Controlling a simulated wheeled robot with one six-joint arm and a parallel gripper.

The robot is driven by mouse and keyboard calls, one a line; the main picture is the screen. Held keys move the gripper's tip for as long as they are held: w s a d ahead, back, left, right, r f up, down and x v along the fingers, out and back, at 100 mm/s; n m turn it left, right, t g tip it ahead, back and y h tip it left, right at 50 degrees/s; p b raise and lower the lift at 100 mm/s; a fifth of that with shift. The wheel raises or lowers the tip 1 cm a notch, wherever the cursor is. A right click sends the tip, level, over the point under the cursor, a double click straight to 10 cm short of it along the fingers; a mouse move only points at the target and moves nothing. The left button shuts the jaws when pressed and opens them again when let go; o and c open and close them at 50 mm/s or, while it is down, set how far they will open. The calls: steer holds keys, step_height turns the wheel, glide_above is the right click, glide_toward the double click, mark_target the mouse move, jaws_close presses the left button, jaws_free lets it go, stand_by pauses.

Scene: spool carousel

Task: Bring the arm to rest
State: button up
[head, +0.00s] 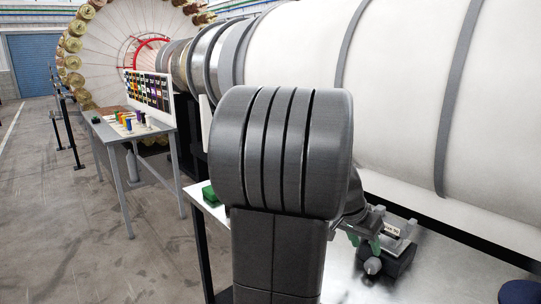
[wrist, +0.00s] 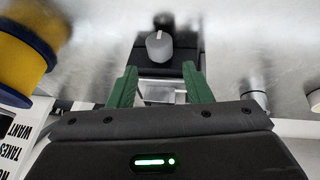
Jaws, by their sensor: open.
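My gripper (wrist: 159,69) shows two green fingers in the wrist view, spread apart with nothing held between them. Beyond the fingertips stands a black block (wrist: 184,50) with a grey knob (wrist: 159,46) facing my gripper. In the head view my gripper (head: 366,241) is low over the metal table, partly hidden behind my own arm. The black block (head: 400,262) and its knob (head: 373,266) sit just below and beside the fingers there. I cannot tell whether the fingers touch the block.
A yellow and blue spool (wrist: 28,50) is close at the left in the wrist view. A green block (head: 209,193) lies on the metal table (head: 345,285). A side table (head: 112,131) with coloured pieces stands farther left. A large white cylinder (head: 410,90) runs behind.

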mark_target(373, 262)
steer(key=x, duration=0.8)
steer(key=shift+d, duration=0.1)
steer(key=v, duration=1.4)
steer(key=p+x, duration=0.1)
steer(key=x, duration=1.2)
steer(key=shift+w+d+f, duration=0.1)
steer(key=shift+d+f, duration=0.15)
steer(key=shift+f, duration=0.05)
steer(key=shift+s+r+t+y+p, duration=0.15)
steer(key=shift+t+y+p, duration=0.3)
steer(key=shift+p, duration=0.55)
steer(key=shift+d+m+t+y+p, duration=0.1)
steer(key=shift+m+t+y+p, duration=0.2)
steer(key=shift+p, duration=0.45)
steer(key=shift+f+t+y+p, duration=0.25)
steer(key=shift+f+t+p, duration=0.05)
steer(key=shift+t+p, duration=0.15)
